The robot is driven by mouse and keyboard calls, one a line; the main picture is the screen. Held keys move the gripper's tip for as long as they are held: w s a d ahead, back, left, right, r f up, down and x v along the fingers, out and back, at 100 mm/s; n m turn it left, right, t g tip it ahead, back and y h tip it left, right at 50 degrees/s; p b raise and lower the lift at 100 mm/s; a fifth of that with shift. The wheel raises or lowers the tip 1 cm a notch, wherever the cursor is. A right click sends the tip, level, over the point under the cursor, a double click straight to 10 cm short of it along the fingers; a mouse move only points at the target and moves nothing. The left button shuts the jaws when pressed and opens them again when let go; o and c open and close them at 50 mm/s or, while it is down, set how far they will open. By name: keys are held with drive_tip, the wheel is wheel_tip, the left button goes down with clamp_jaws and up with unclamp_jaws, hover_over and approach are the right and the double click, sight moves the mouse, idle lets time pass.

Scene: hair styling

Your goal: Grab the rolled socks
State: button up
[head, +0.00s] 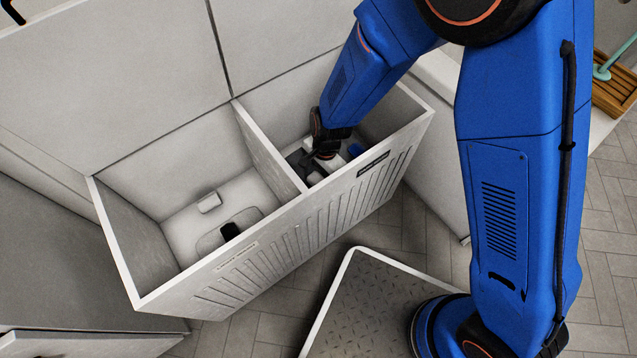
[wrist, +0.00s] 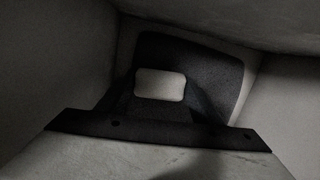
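My gripper (head: 322,160) reaches down into the right compartment of an open two-part bin (head: 268,146). The arm covers much of that compartment. A small blue thing (head: 355,150) shows there beside my gripper, with white and dark shapes close to it. In the left compartment lie a small pale block-like thing (head: 208,201) and a small black thing (head: 229,230) on a grey flat piece. I cannot tell which of these is the rolled socks. The dim wrist view shows a pale rounded block (wrist: 160,85) framed by dark parts; whether the fingers hold it is unclear.
The bin's divider stands just left of my gripper, with walls close around it. A dark ridged platform (head: 385,305) with a pale rim is on the floor in front. A slatted wooden tray (head: 612,92) is at the far right.

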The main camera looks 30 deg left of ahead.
drive_tip(key=c, duration=0.5)
drive_tip(key=shift+r, duration=0.1)
